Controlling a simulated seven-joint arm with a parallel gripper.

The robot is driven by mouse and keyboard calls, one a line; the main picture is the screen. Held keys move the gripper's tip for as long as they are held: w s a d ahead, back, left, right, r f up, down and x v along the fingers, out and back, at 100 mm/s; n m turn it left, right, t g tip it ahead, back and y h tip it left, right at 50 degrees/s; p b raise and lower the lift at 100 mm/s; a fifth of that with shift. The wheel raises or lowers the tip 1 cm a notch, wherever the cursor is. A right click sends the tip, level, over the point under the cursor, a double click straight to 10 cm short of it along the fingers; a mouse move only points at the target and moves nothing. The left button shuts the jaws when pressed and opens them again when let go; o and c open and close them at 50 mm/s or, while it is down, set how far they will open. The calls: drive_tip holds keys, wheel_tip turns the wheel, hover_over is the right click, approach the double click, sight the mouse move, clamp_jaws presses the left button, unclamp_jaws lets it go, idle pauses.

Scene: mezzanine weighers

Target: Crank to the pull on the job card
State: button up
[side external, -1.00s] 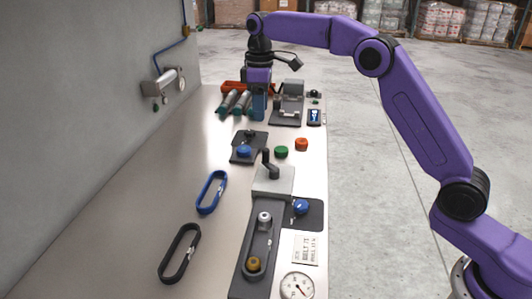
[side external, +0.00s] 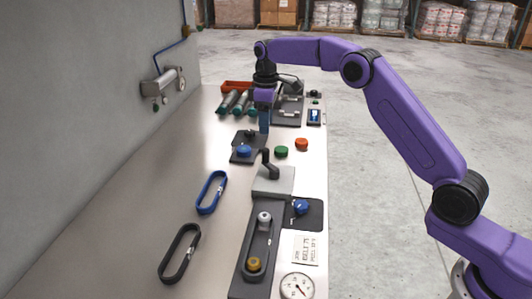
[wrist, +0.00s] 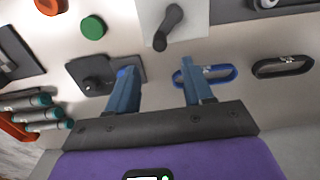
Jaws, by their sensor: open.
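The crank (side external: 268,163) is a dark handle on a pale grey block (side external: 280,182) at the far end of a dark rig (side external: 240,272). It also shows in the wrist view (wrist: 168,28).
A blue belt (side external: 201,203) and black belt (side external: 166,266) lie left of the rig. A blue knob (side external: 301,207) sits right of it. Green (side external: 281,151) and orange (side external: 301,144) buttons and a blue-knobbed plate (side external: 244,151) stand beyond the crank. Teal-ended cylinders (side external: 240,103) lie farther back.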

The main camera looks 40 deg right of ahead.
sight(266, 149)
wheel_tip(266, 149, down, 11)
drive_tip(key=shift+f, duration=0.1)
idle(0.3)
clamp_jaws()
